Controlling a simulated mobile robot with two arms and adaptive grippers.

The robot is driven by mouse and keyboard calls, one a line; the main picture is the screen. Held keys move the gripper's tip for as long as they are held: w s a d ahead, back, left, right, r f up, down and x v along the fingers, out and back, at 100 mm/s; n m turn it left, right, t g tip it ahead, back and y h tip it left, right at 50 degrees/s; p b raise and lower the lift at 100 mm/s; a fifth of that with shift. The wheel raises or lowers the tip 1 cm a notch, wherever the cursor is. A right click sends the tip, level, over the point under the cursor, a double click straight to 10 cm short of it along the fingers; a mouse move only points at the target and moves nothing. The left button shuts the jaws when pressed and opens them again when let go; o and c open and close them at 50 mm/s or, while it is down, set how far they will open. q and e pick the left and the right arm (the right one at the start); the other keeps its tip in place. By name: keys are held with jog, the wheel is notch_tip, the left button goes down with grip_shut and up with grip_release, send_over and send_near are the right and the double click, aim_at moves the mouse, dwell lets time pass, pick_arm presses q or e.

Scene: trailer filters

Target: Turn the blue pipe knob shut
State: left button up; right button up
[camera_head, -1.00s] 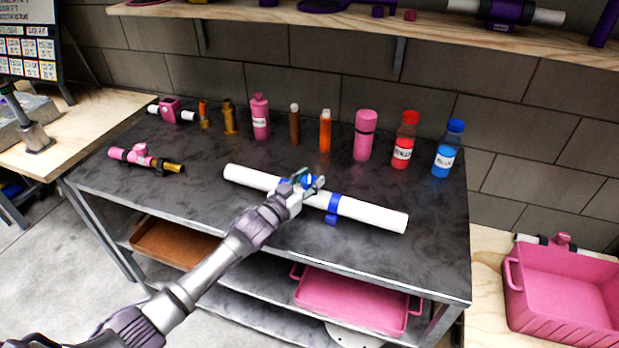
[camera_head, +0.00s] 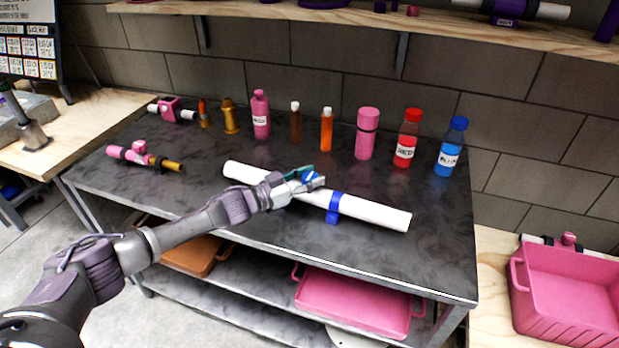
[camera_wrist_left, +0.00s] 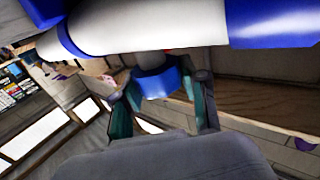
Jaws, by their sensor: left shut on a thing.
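A white pipe (camera_head: 375,213) with blue bands lies across the dark metal table (camera_head: 420,263). Its blue knob (camera_head: 312,180) shows between my left gripper's fingers, near the pipe's middle. My left gripper (camera_head: 308,179) is shut on the blue knob, its arm coming in from the lower left. In the left wrist view the blue knob (camera_wrist_left: 156,82) sits between the two teal fingers of my left gripper (camera_wrist_left: 160,102), with the white pipe (camera_wrist_left: 150,25) just above. The fingers partly hide the knob in the head view. My right gripper is not in view.
Several bottles and fittings stand along the table's back, including a red bottle (camera_head: 406,140) and a blue bottle (camera_head: 451,148). A pink valve piece (camera_head: 140,155) lies at the left. A pink bin (camera_head: 570,290) stands at the right. The table's front right is clear.

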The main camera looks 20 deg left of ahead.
pick_arm(q)
jog(key=o, duration=1.2)
jog(key=shift+d, duration=0.1)
jog(key=shift+c, duration=0.2)
jog(key=shift+s+a, duration=0.25)
jog(key=shift+a, duration=0.05)
jog(key=v, duration=1.1)
jog(key=shift+s+a, duration=0.15)
jog(key=shift+s, duration=0.05)
